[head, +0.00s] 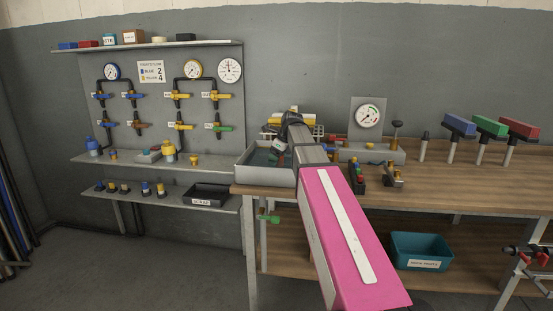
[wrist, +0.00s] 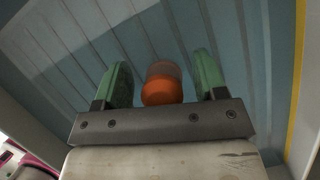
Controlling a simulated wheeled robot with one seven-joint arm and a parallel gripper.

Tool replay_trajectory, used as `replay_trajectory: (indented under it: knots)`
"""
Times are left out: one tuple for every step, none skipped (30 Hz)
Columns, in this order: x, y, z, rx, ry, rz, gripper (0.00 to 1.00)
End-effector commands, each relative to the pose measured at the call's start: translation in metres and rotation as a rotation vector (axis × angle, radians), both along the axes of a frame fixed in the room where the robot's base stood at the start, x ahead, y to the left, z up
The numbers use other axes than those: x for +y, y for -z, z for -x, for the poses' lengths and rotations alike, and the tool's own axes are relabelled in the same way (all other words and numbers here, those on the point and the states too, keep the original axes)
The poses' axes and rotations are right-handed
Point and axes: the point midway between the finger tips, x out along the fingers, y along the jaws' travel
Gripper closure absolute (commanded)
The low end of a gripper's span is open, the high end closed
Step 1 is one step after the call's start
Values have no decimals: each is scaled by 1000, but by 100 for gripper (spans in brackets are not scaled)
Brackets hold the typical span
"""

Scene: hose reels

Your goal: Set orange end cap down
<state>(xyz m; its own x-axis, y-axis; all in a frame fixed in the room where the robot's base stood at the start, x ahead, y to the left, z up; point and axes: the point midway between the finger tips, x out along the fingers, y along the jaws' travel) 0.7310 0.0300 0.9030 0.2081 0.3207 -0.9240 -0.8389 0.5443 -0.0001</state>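The orange end cap (wrist: 162,88) shows in the wrist view between the two green fingers of my gripper (wrist: 163,85). A gap shows on each side of it, so the fingers are open around it and do not appear to touch it. Behind it is a ribbed blue-grey surface; whether the cap rests on it I cannot tell. In the head view my gripper (head: 278,153) is low over the grey tray (head: 262,178) at the bench's left end. The cap cannot be made out there.
The wooden bench (head: 460,188) holds a gauge stand (head: 368,117) and small valve parts right of my arm. Blue, green and red blocks on posts stand farther right. A wall panel with valves and shelves, including a black scrap bin (head: 210,196), is left.

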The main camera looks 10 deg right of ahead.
Motion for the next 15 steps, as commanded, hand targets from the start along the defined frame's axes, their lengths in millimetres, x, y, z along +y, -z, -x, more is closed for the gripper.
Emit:
replay_trajectory:
  knots:
    - [0,0,0,0,0,0,35]
    - [0,0,0,0,0,0,35]
    - [0,0,0,0,0,0,35]
    - [0,-1,0,0,0,0,35]
    - [0,-2,0,0,0,0,35]
    - [-1,-4,0,-1,0,1,35]
    - [-1,-6,1,-1,0,0,35]
    - [-2,-9,1,-1,0,0,35]
    - [-4,-13,2,-2,1,0,35]
    - [-5,-17,3,-1,0,0,35]
    - [-7,-21,4,-1,0,0,35]
    - [-9,-28,5,-2,1,0,35]
    - [-10,-33,6,-2,1,0,35]
    - [-12,-38,7,-2,1,0,35]
    - [-15,-45,9,-2,1,0,35]
